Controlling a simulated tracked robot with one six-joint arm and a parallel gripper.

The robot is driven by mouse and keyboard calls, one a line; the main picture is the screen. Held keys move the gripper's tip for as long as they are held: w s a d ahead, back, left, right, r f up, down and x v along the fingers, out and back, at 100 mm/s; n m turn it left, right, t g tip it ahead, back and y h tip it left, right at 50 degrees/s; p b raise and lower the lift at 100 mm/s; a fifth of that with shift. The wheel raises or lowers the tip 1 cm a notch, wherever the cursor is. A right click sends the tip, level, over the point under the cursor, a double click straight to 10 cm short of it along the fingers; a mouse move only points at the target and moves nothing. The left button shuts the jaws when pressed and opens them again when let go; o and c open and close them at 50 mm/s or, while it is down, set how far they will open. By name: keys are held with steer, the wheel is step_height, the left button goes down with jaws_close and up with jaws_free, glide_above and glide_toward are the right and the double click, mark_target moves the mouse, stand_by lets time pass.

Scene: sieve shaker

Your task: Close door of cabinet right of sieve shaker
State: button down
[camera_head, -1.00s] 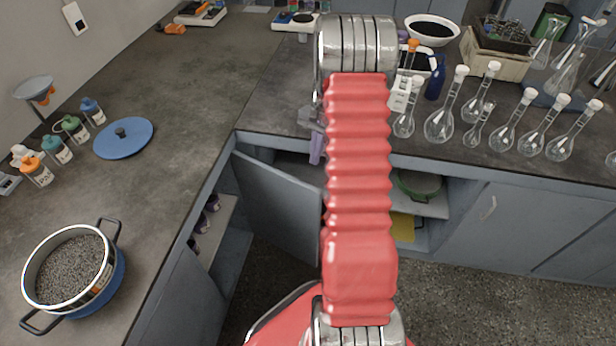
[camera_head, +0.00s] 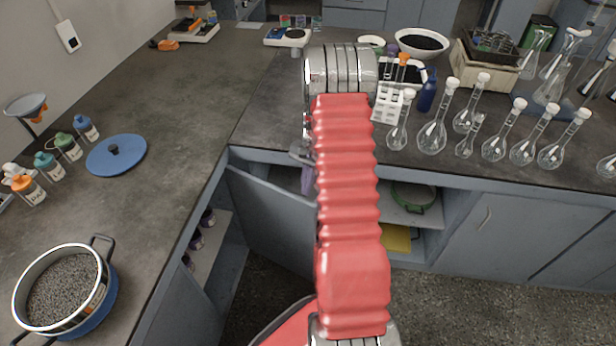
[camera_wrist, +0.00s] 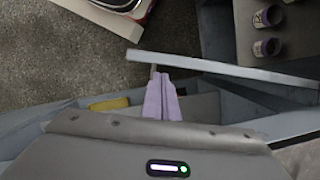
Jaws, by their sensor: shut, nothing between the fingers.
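The grey-blue cabinet door (camera_head: 268,215) stands open at the inner corner of the benches. In the wrist view its edge (camera_wrist: 220,69) runs across the upper right, with its free end near the middle. My gripper (camera_wrist: 160,78), with pale purple fingers, is shut and empty. Its tips are close to the door's free end, on the cabinet side; I cannot tell if they touch. In the head view my gripper (camera_head: 307,179) is mostly hidden behind my red arm, which also covers the door's right part. A sieve-like pan of grey grains (camera_head: 66,290) stands on the left bench.
Open shelves hold purple-topped jars (camera_wrist: 267,47) and a green bowl (camera_head: 415,197). A closed cabinet front (camera_head: 490,230) is on the right. Glass flasks (camera_head: 435,130) crowd the right bench. Clear speckled floor (camera_head: 440,300) lies in front.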

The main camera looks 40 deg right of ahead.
steer(key=shift+x, duration=1.55)
steer(key=shift+s+a, duration=0.1)
steer(key=shift+s, duration=0.05)
